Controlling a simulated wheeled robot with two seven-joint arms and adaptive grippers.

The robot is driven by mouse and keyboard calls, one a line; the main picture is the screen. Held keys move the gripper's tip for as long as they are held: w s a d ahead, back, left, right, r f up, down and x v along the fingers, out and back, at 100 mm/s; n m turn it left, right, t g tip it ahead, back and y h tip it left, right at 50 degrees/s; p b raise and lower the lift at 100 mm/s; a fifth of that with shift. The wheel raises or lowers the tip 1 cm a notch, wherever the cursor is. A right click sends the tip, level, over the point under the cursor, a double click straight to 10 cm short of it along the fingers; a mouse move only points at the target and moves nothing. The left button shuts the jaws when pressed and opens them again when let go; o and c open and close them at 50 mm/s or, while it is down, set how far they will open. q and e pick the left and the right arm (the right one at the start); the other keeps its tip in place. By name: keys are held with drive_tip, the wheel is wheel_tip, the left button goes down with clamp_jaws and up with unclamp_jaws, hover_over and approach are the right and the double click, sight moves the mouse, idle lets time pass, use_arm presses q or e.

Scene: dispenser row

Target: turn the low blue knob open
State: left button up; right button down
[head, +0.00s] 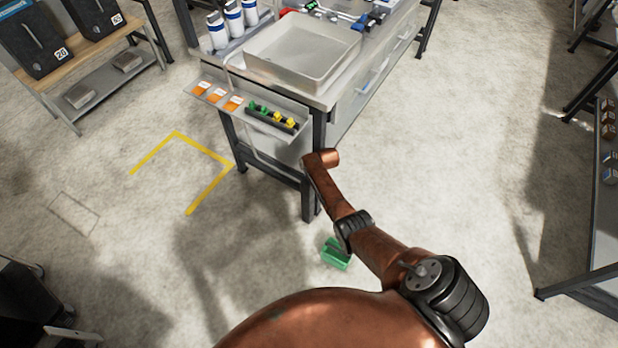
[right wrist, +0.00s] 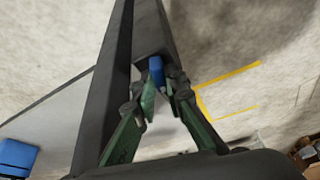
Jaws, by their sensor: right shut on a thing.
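The blue knob (right wrist: 156,70) shows in the right wrist view as a small blue piece under a dark table frame. My right gripper (right wrist: 162,98) is shut on it, with its green fingers on either side. Part of the knob is hidden by the fingers and the dark frame, so I cannot tell how far it is turned. In the head view my right arm reaches to the front corner of the workbench (head: 318,100); the knob and gripper are hidden there. My left gripper is in neither view.
A dark leg stands close beside my right gripper. A blue block (right wrist: 15,158) shows at the wrist view's lower left. A green box (head: 335,253) appears to be on the floor beside my arm. A tray (head: 300,75) tops the bench. Open floor lies left, with yellow tape (head: 205,150).

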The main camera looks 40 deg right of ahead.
drive_tip(key=shift+w+d+r+n, duration=0.15)
drive_tip(key=shift+d+n, duration=0.05)
drive_tip(key=shift+n, duration=0.4)
drive_tip(key=shift+y, duration=0.3)
drive_tip(key=c, duration=2.3)
unclamp_jaws()
drive_tip(key=o, duration=0.3)
drive_tip(key=shift+a, duration=0.15)
drive_tip(key=v, duration=1.2)
